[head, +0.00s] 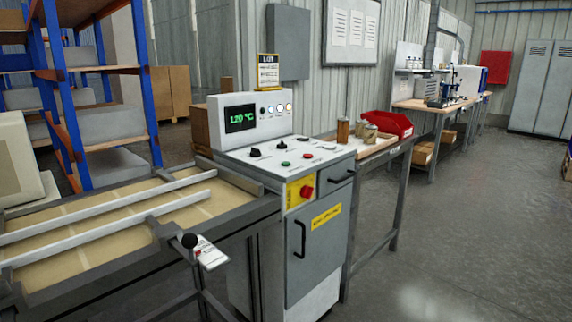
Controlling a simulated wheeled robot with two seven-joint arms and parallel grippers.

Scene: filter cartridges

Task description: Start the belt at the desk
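The control desk (262,170) stands in the middle, a grey-white cabinet with a sloped top. Its upright panel carries a green display (241,118) that appears to read 120 °C, beside a row of small round lamps or buttons (276,108). On the top are black knobs (254,152), a green button (285,163) and a red button (307,155). A red mushroom button (306,191) sits on a yellow plate on the front. The tan belt (100,212) with white guide rails runs in from the left. Neither gripper is in view.
Right of the desk, a side table holds jars (369,133) and a red bin (388,123). A blue-framed rack (144,80) stands behind the belt. The floor at right is clear.

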